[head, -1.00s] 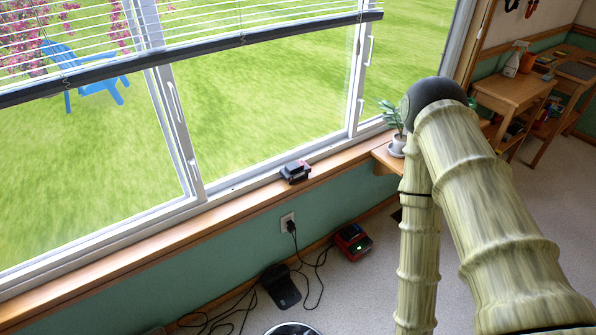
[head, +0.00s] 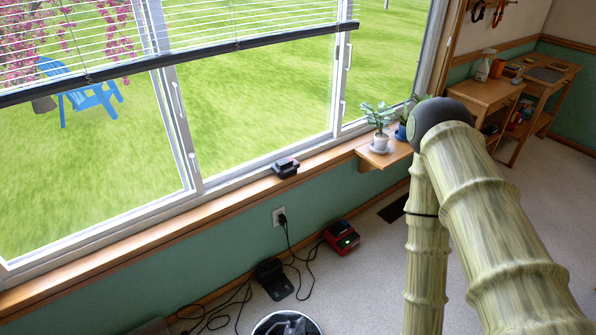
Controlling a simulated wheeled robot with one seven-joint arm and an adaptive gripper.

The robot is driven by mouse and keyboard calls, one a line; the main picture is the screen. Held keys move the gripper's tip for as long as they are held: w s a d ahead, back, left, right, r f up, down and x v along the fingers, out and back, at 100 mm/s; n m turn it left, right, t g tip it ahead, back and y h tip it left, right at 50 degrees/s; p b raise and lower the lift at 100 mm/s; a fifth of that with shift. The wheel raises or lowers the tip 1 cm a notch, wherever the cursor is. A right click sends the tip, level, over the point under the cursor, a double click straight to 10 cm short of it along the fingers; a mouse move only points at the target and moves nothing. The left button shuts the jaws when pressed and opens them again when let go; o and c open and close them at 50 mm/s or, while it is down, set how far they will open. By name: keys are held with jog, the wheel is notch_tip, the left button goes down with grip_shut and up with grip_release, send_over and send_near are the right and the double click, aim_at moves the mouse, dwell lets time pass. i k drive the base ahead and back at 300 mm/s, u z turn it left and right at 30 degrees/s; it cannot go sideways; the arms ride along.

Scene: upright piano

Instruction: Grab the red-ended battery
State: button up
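A small dark battery-like block (head: 286,167) sits on the wooden window sill, below the window. It is small in the picture, and I cannot tell clearly whether its end is red. A red and black device (head: 341,237) with a green light stands on the floor by the wall; I cannot tell whether it holds a battery. My arm crosses the right side of the view, well to the right of both. My gripper is out of view, so its state is hidden.
A wooden shelf (head: 368,161) with potted plants juts from the sill. A black charger (head: 273,279) and loose cables lie on the floor near an outlet (head: 279,216). A lined bin (head: 262,329) stands at the bottom edge. Wooden desks (head: 486,93) stand at back right.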

aim_at(288, 166)
jog(key=z, duration=1.55)
jog(key=i, duration=3.45)
jog(key=u, duration=4.45)
